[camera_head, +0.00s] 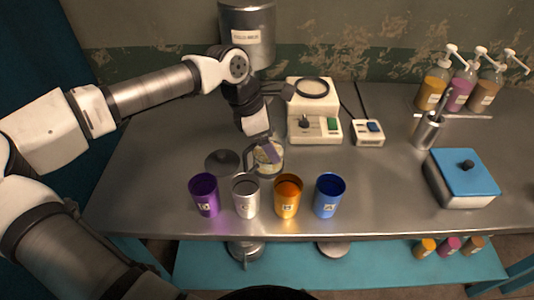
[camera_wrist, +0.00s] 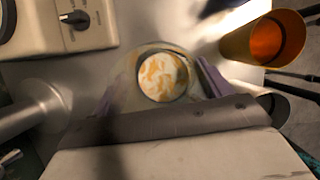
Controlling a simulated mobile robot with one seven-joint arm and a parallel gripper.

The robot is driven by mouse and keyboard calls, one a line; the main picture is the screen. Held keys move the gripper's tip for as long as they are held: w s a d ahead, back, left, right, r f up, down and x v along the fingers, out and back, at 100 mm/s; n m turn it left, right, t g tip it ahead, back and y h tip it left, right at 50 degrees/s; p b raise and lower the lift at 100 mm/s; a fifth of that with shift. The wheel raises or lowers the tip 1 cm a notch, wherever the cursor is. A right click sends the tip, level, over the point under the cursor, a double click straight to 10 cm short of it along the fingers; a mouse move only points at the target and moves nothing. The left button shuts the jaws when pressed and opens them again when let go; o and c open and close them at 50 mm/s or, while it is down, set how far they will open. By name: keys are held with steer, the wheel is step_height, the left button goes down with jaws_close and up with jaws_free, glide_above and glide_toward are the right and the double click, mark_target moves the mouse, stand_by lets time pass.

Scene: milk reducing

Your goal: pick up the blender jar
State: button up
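The blender jar (camera_head: 267,160) is a clear vessel with a handle on its left, standing on the steel table behind the cups. Pale milky stuff with orange swirls shows inside it, also seen from above in the wrist view (camera_wrist: 161,77). My gripper (camera_head: 268,148) reaches down over the jar from above. In the wrist view, its two purple-grey fingers (camera_wrist: 160,85) are spread wide, one on each side of the jar. Whether they touch the glass cannot be told.
A purple cup (camera_head: 205,197), silver cup (camera_head: 246,198), orange cup (camera_head: 287,199) and blue cup (camera_head: 328,197) line the front. A dark lid (camera_head: 222,162) lies left of the jar. A white appliance (camera_head: 314,125) stands behind; a blue-lidded box (camera_head: 462,180) is right.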

steer(key=c, duration=0.9)
steer(key=shift+c, duration=0.2)
